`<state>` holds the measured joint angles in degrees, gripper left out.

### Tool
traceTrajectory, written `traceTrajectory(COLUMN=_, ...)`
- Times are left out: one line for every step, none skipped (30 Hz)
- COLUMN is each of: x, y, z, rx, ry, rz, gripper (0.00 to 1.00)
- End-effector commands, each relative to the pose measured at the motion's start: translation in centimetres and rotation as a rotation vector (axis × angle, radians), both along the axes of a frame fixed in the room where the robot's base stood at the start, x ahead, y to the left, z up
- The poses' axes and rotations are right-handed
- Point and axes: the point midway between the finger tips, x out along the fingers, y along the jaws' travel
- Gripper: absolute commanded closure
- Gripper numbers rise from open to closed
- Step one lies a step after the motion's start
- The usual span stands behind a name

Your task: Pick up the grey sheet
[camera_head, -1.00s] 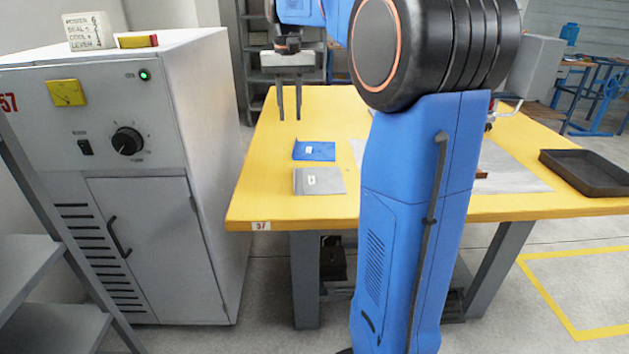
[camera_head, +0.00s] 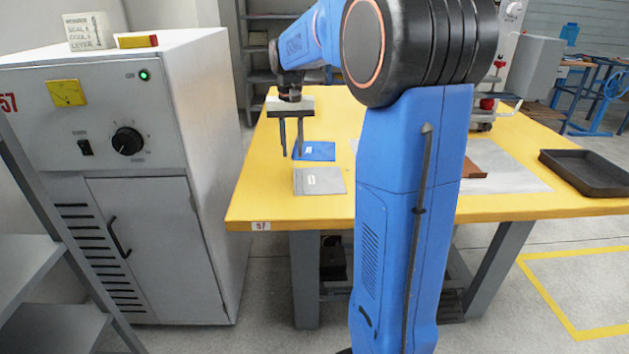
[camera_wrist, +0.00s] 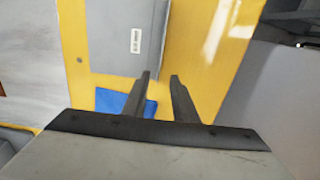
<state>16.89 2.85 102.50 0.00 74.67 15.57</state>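The grey sheet (camera_head: 320,181) lies flat on the yellow table, near its front left edge, with a small white label on it. It also shows in the wrist view (camera_wrist: 112,42), ahead of the fingertips. My gripper (camera_head: 291,156) is open and empty, with its two fingers pointing down above the table, beside the blue sheet and behind the grey sheet. In the wrist view my gripper (camera_wrist: 162,76) shows a clear gap between its fingers. The blue sheet (camera_head: 318,151) lies just behind the grey one and is partly hidden by the fingers in the wrist view.
The yellow table (camera_head: 262,190) has bare room left of the sheets. A grey cabinet (camera_head: 212,150) stands left of the table. A dark tray (camera_head: 590,173) sits at the right end. A brown piece (camera_head: 474,172) lies on a pale mat (camera_head: 520,178), partly behind my arm.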

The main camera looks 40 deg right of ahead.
Motion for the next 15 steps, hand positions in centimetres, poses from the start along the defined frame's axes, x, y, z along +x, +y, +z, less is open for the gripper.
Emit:
traceTrajectory(x=0.0, y=0.0, z=-0.2, rx=0.0, ry=0.0, rz=0.0, gripper=0.74)
traceTrajectory(x=0.0, y=0.0, z=-0.3, rx=0.0, ry=0.0, rz=0.0, gripper=0.74)
traceTrajectory(x=-0.1, y=0.0, z=-0.6, rx=0.0, ry=0.0, rz=0.0, gripper=0.74)
traceTrajectory(x=-0.1, y=0.0, z=-0.9, rx=0.001, ry=0.001, rz=0.0, gripper=0.74)
traceTrajectory(x=-0.2, y=0.0, z=-1.2, rx=0.001, ry=0.001, rz=0.0, gripper=0.74)
traceTrajectory(x=-0.3, y=0.0, z=-1.7, rx=0.0, ry=0.002, rz=0.0, gripper=0.74)
traceTrajectory(x=-0.3, y=0.0, z=-2.2, rx=0.0, ry=0.002, rz=0.0, gripper=0.74)
traceTrajectory(x=-0.4, y=0.0, z=-2.6, rx=0.001, ry=0.002, rz=0.0, gripper=0.74)
traceTrajectory(x=-0.5, y=0.1, z=-3.2, rx=0.0, ry=0.002, rz=0.0, gripper=0.74)
traceTrajectory(x=-0.5, y=0.1, z=-3.6, rx=0.0, ry=0.002, rz=0.0, gripper=0.74)
traceTrajectory(x=-0.5, y=0.1, z=-3.9, rx=0.0, ry=0.002, rz=0.0, gripper=0.74)
traceTrajectory(x=-0.5, y=0.1, z=-4.4, rx=0.001, ry=0.001, rz=0.0, gripper=0.74)
traceTrajectory(x=-0.5, y=0.1, z=-4.7, rx=0.0, ry=0.002, rz=0.0, gripper=0.74)
traceTrajectory(x=-0.5, y=0.1, z=-4.9, rx=0.0, ry=0.002, rz=0.0, gripper=0.74)
traceTrajectory(x=-0.5, y=0.1, z=-5.1, rx=0.001, ry=0.001, rz=0.0, gripper=0.74)
